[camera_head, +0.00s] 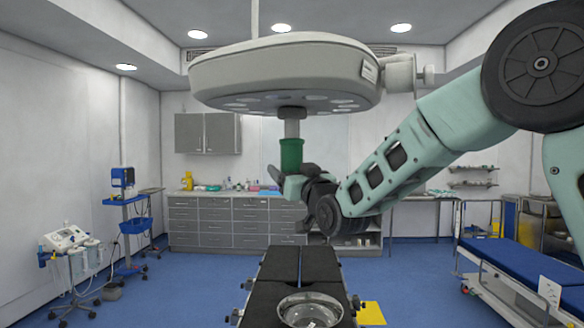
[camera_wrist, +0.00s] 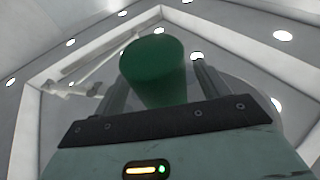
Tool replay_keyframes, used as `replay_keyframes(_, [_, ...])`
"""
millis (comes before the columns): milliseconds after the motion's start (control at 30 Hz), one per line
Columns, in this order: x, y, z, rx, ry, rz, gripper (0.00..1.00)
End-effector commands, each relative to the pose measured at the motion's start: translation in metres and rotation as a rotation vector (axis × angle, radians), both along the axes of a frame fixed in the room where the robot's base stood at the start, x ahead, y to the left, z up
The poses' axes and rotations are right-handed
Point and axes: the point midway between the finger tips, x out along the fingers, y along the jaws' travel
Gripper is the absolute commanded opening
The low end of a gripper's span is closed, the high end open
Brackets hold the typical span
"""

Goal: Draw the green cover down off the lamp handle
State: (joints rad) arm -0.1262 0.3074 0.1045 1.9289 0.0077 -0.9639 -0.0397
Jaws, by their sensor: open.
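The green cover (camera_head: 291,153) is a short upright cylinder around the lower part of the lamp handle. The grey upper handle (camera_head: 292,128) shows above it, under the round lamp head (camera_head: 280,75). My gripper (camera_head: 286,178) comes from the right and is at the cover's lower end. In the wrist view, the green cover (camera_wrist: 155,72) stands between the two fingers of my open gripper (camera_wrist: 160,75), with the fingers on either side. I cannot tell whether either finger touches it.
Grey cabinets (camera_head: 235,220) stand at the back wall. A blue-topped bed (camera_head: 530,265) is at the right. The air left of the handle is free.

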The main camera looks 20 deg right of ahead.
Motion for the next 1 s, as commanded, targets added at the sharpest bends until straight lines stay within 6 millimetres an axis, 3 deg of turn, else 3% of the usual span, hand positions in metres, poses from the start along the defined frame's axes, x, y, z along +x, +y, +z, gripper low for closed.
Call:
replay_keyframes(233, [0.0,0.0,0.0,0.0,0.0,0.0,0.72])
replay_keyframes(400, [0.0,0.0,0.0,0.0,0.0,0.0,0.28])
replay_keyframes(1000, [0.0,0.0,-0.018,0.0,0.001,0.0,0.29])
